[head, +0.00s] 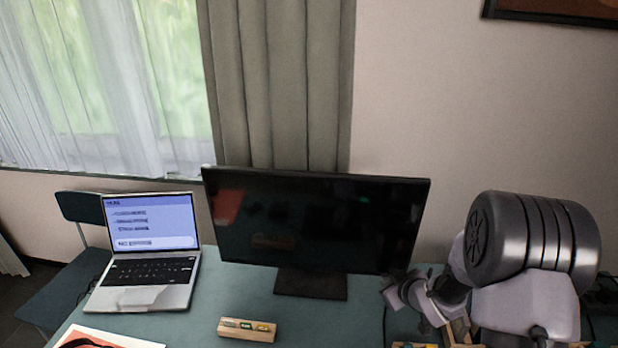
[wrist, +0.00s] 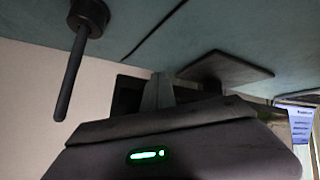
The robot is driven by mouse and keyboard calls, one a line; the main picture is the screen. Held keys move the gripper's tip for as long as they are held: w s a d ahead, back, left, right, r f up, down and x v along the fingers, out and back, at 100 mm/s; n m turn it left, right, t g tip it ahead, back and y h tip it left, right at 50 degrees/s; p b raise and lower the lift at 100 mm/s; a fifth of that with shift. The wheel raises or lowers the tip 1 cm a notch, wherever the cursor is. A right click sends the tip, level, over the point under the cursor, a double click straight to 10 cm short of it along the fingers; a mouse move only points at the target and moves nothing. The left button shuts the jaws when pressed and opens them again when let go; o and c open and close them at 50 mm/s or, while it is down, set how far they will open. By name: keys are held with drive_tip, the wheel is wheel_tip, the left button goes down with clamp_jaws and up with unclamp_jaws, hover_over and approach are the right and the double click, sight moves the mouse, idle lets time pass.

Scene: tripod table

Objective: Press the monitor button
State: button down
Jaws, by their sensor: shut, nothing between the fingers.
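The monitor (head: 318,222) stands on the table (head: 232,296), its dark screen facing the head camera. In the wrist view, which is upside down, the monitor (wrist: 215,150) is close and shows a small glowing green button (wrist: 147,155) near the picture's bottom. The button is too small to see in the head view. My gripper (head: 392,291) is shut and empty, just off the monitor's lower right corner. The head view does not show whether it touches the monitor.
The monitor's foot (head: 310,284) stands behind a wooden block (head: 247,329). An open laptop (head: 148,252) is at the left; its screen shows in the wrist view (wrist: 300,122). A dark rod (wrist: 68,80) with a thick end is close to the wrist camera. Bare table lies between laptop and monitor.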

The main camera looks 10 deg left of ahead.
drive_tip(key=shift+w, duration=0.15)
drive_tip(key=shift+s+b, duration=1.45)
drive_tip(key=shift+s, duration=2.2)
drive_tip(key=s+d+r+m+g+h, duration=0.15)
drive_tip(key=s+r+m, duration=0.3)
drive_tip(key=r, duration=0.45)
drive_tip(key=s+d+r+m+t+h, duration=0.1)
drive_tip(key=s+d+r+m+h, duration=0.15)
drive_tip(key=s+r, duration=0.4)
drive_tip(key=s+a+r+m+g+y, duration=0.1)
drive_tip(key=s+a+r+m, duration=0.1)
drive_tip(key=s, duration=0.6)
drive_tip(key=s+a+r+m+g+y, duration=0.1)
drive_tip(key=s+a+r+m+y, duration=0.1)
drive_tip(key=s+a+r, duration=0.3)
drive_tip(key=s+a+m, duration=0.1)
drive_tip(key=s, duration=0.2)
drive_tip(key=shift+a+g, duration=0.15)
drive_tip(key=shift+g, duration=0.2)
